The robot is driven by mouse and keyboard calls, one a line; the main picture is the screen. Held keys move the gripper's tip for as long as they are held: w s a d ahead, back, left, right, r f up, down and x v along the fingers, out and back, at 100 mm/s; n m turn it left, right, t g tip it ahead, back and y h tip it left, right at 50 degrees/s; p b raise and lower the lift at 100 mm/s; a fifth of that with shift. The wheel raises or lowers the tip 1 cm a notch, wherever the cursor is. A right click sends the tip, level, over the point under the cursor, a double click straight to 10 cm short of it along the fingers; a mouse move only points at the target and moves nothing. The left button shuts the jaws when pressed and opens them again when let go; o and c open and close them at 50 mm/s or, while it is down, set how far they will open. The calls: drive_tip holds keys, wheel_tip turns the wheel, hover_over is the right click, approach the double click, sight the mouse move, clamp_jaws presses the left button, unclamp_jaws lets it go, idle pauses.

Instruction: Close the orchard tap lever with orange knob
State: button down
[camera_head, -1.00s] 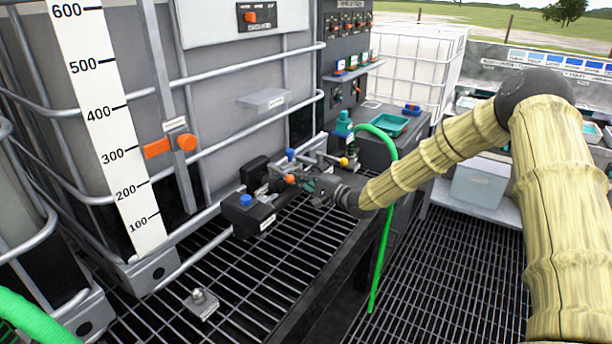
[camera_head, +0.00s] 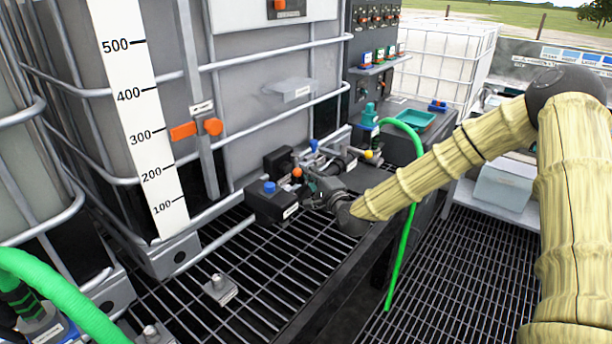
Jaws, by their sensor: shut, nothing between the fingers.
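The orange knob (camera_head: 297,172) of the tap lever shows at the manifold, at the foot of the big tote. A blue knob (camera_head: 314,145) and a yellow knob (camera_head: 369,154) are on levers beside it, to its right. My gripper (camera_head: 311,182) is at the manifold, just right of and below the orange knob. Its fingers are small here and look shut with nothing in them. I cannot tell whether they touch the orange knob's lever. The lever's own arm is largely hidden behind the gripper.
A black box with a blue cap (camera_head: 269,187) stands left of the gripper. The tote's metal cage bars (camera_head: 280,107) rise behind. A green hose (camera_head: 407,230) hangs right of the manifold, close behind my arm.

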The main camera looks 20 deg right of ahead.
drive_tip(key=shift+a+b, duration=1.35)
drive_tip(key=shift+a, duration=0.4)
